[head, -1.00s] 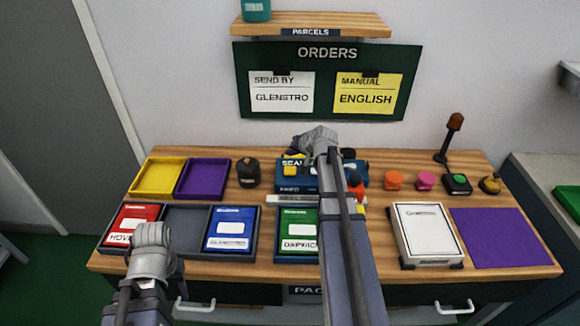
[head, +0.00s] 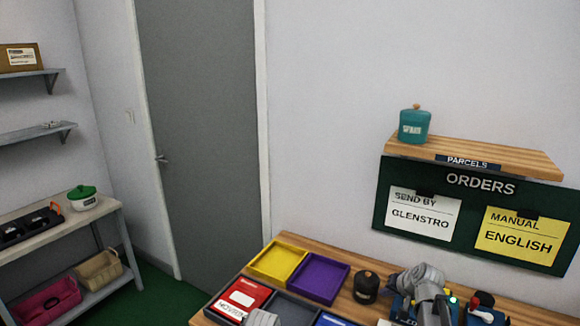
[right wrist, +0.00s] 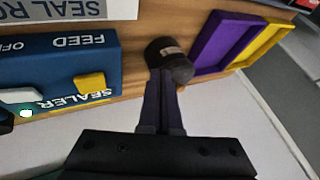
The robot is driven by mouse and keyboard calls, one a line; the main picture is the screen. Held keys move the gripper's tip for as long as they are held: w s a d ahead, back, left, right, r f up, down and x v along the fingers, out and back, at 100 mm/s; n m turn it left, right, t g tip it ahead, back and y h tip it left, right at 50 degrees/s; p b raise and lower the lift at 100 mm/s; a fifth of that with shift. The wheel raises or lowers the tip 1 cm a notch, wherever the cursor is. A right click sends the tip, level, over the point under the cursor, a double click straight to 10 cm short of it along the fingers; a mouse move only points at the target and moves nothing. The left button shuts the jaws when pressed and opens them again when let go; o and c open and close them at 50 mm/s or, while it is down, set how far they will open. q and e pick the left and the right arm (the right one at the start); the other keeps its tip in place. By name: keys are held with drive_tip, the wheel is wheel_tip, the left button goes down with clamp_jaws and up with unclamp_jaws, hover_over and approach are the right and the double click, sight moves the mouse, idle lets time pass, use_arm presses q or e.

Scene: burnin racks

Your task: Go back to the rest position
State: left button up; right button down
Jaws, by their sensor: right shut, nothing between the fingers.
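My right gripper (head: 420,280) is over the back of the wooden bench, beside the blue sealer (head: 399,306). In the right wrist view its dark fingers (right wrist: 164,76) are together with nothing between them. Their tips show close to a dark round stamp-like object (right wrist: 172,58); I cannot tell whether they touch it. The same dark object (head: 366,287) stands on the bench in the head view. Only a grey part of my left arm shows at the bottom edge of the head view, and its fingers are hidden.
A yellow tray (head: 277,262) and a purple tray (head: 318,280) lie left of the dark object. A red box (head: 240,299) is in front of them. The parcels shelf (head: 480,156) and orders board (head: 375,215) are on the wall. A side table (head: 50,235) stands left of the grey door.

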drive_tip(key=s+a+f+n+g, duration=0.1)
drive_tip(key=s+a, duration=0.2)
drive_tip(key=a, duration=0.2)
drive_tip(key=s+a+f+n+g, duration=0.1)
drive_tip(key=s+a+n, duration=0.1)
drive_tip(key=a, duration=0.4)
drive_tip(key=s+a+f+n+g, duration=0.1)
drive_tip(key=s+a+g, duration=0.1)
drive_tip(key=s+a, duration=0.2)
drive_tip(key=shift+s+a+f+n, duration=0.1)
drive_tip(key=shift+s+a+n, duration=0.1)
drive_tip(key=shift+a, duration=0.35)
drive_tip(key=shift+s+a+f+n, duration=0.1)
drive_tip(key=shift+s+a+n, duration=0.1)
drive_tip(key=shift+a, duration=0.35)
drive_tip(key=s+a, duration=0.2)
drive_tip(key=s+a+n+g, duration=0.1)
drive_tip(key=s, duration=0.1)
drive_tip(key=s+a+n+g+h, duration=0.1)
drive_tip(key=s+a, duration=0.1)
drive_tip(key=shift+s+a+f, duration=0.3)
drive_tip(key=shift+s+f, duration=0.1)
drive_tip(key=s+a+n+g+h, duration=0.1)
drive_tip(key=s+a+n+h, duration=0.1)
drive_tip(key=s, duration=0.5)
drive_tip(key=shift+s+a+n+g, duration=0.3)
drive_tip(key=shift+s+a, duration=0.1)
drive_tip(key=shift+a, duration=0.3)
drive_tip(key=shift+d, duration=0.1)
